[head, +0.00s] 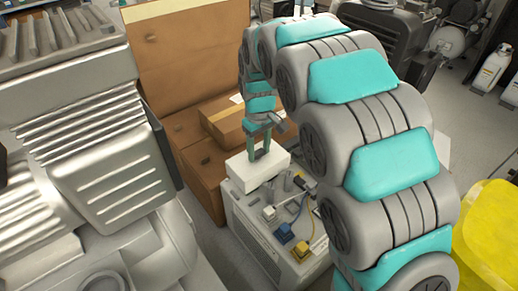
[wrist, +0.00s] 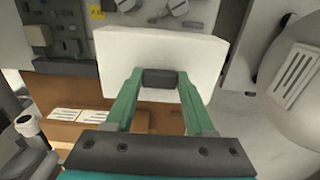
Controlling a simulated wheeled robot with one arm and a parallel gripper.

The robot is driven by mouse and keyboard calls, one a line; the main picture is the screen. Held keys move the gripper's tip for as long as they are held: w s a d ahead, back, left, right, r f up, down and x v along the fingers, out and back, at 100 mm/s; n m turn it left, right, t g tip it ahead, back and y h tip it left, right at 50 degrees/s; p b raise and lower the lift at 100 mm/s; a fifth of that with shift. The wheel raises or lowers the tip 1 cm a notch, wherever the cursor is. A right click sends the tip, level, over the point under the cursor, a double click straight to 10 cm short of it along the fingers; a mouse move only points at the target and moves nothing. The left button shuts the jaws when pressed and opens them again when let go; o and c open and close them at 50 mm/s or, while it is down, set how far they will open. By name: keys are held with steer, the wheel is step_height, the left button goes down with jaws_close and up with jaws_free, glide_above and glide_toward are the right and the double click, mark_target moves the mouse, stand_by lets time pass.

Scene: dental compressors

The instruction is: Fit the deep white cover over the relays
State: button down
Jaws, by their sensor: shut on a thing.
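The deep white cover (head: 256,171) is a plain box shape above the back end of a grey panel-topped unit (head: 249,232). My gripper (head: 259,152) is above it, fingers pointing down. In the wrist view, the green fingers of my gripper (wrist: 158,80) are shut on the dark grip block of the white cover (wrist: 160,50). I cannot tell whether the cover touches the panel. I cannot make out the relays for sure; the cover hides that part of the panel.
Cardboard boxes (head: 190,60) stand behind. A large grey compressor (head: 110,150) fills the left. A yellow bin (head: 490,235) stands at the right.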

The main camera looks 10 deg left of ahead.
steer(key=shift+f, duration=0.3)
steer(key=shift+f, duration=0.35)
steer(key=shift+f+b, duration=0.6)
steer(key=shift+f, duration=1.5)
steer(key=shift+c, duration=0.9)
jaws_free()
steer(key=shift+o, duration=0.3)
steer(key=shift+o, duration=0.6)
